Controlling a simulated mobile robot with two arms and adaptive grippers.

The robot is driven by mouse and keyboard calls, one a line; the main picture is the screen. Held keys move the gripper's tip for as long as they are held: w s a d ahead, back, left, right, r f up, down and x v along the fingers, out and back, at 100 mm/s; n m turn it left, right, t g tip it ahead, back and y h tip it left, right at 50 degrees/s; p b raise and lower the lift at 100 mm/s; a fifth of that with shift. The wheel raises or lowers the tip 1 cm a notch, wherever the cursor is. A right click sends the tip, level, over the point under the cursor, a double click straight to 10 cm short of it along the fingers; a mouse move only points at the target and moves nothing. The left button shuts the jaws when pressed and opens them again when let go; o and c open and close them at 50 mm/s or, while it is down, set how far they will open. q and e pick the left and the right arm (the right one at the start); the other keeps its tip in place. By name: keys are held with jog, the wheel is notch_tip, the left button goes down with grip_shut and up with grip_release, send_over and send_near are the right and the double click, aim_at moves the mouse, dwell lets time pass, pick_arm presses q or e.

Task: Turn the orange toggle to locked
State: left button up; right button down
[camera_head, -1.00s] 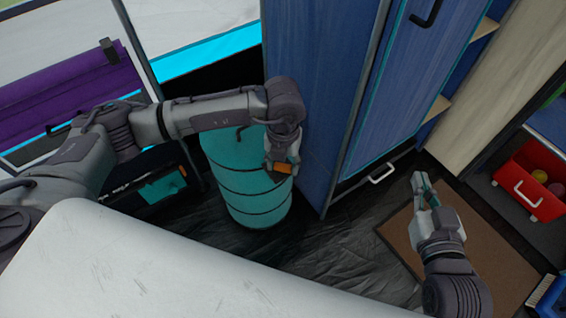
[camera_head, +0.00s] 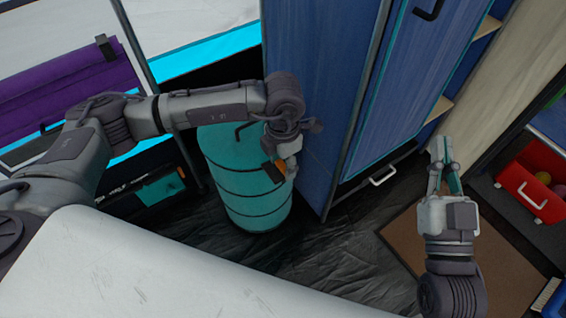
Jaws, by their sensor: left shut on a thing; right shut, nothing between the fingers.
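The orange toggle (camera_head: 281,166) shows as a small orange block at my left gripper, in front of the side of the blue cabinet (camera_head: 310,95) and above the teal barrel. My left gripper (camera_head: 283,171) is shut on it, and its fingers hide part of the toggle. The toggle is tilted in the picture, with a dark part beside it. I cannot make out any locked marking.
The teal barrel (camera_head: 243,195) stands on the dark floor below my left gripper. A brown mat (camera_head: 400,238) lies under my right arm. A red bin (camera_head: 532,188) is at the right. A white surface (camera_head: 150,265) fills the lower left.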

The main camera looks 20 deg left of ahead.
aim_at(283, 166)
dwell(0.3)
pick_arm(q)
jog(key=o, duration=1.2)
jog(key=shift+c, duration=0.2)
notch_tip(283, 166, up, 12)
